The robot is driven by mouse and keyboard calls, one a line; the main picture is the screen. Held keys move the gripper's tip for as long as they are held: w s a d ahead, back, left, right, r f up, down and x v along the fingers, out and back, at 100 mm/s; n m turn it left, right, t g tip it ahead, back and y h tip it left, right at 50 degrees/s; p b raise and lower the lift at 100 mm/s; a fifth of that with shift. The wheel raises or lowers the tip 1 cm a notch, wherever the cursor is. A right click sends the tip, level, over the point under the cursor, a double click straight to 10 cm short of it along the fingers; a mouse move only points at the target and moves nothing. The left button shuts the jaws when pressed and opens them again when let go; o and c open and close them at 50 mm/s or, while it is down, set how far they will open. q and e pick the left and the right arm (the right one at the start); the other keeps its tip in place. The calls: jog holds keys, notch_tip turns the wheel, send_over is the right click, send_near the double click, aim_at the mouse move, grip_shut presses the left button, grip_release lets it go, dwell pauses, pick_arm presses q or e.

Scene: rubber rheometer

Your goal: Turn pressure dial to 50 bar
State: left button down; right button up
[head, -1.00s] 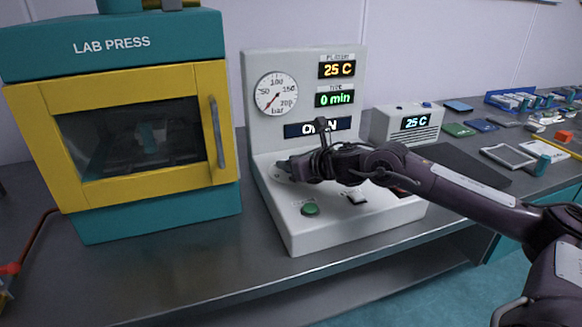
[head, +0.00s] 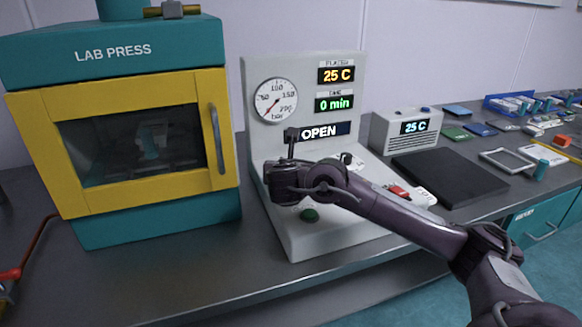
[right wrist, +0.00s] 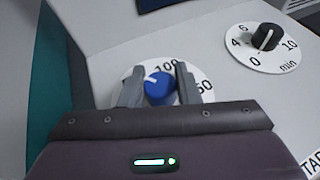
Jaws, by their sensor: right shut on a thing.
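My right gripper (right wrist: 158,86) is closed around the knob, one finger on each side. In the head view my right gripper (head: 283,190) sits over the console's sloping panel and hides the knob. My left gripper is not in view.
A black minute dial (right wrist: 266,37) is beside the blue knob. The lab press (head: 140,140) stands left; a dark plate (head: 450,177) lies right.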

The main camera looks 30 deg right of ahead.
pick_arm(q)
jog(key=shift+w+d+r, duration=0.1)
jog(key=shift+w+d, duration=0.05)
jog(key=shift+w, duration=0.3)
pick_arm(e)
jog(key=shift+m+h, duration=0.3)
jog(key=o, duration=1)
jog(key=shift+c, duration=0.2)
jog(key=shift+a, duration=0.1)
jog(key=shift+s+a+r, duration=0.2)
jog(key=shift+s, duration=0.1)
jog(key=p+v, duration=0.2)
jog(key=v, duration=0.4)
jog(key=shift+s+a+r+p, duration=0.2)
jog(key=shift+s+r+p, duration=0.1)
jog(key=shift+p, duration=0.1)
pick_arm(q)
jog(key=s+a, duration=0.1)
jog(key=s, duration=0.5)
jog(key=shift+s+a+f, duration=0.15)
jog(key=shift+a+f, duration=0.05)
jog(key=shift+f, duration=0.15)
pick_arm(e)
jog(key=shift+f, duration=0.1)
